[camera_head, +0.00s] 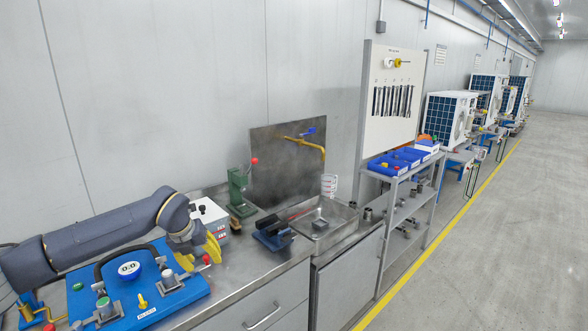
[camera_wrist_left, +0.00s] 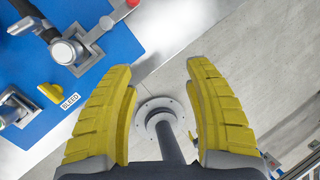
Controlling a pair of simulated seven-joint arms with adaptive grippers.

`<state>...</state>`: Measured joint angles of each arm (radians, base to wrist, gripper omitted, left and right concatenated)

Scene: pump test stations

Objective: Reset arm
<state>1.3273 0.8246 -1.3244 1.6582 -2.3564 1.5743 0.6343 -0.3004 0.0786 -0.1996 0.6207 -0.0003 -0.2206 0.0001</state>
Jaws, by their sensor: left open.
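My left arm comes in from the left in the head view, reaching over the blue test board toward the bench's front. Its gripper (camera_head: 213,249) has yellow fingers and hangs beside the board's right end. In the left wrist view the gripper (camera_wrist_left: 160,68) is open, its two fingers well apart with nothing between them. The blue board (camera_head: 180,297) carries a round gauge (camera_head: 129,268), a black hose, valves and a yellow handle (camera_head: 142,301). The board (camera_wrist_left: 105,22) also shows at the upper left of the wrist view, with a "BLEED" label. My right gripper is not in view.
Behind the gripper stands a white box (camera_head: 209,215). Right of it are a green press (camera_head: 238,190), a blue vise (camera_head: 272,235) and a sink (camera_head: 335,218) with a brass tap. A shelf cart (camera_head: 408,205) holds blue bins. The floor (camera_head: 500,240) at right is clear.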

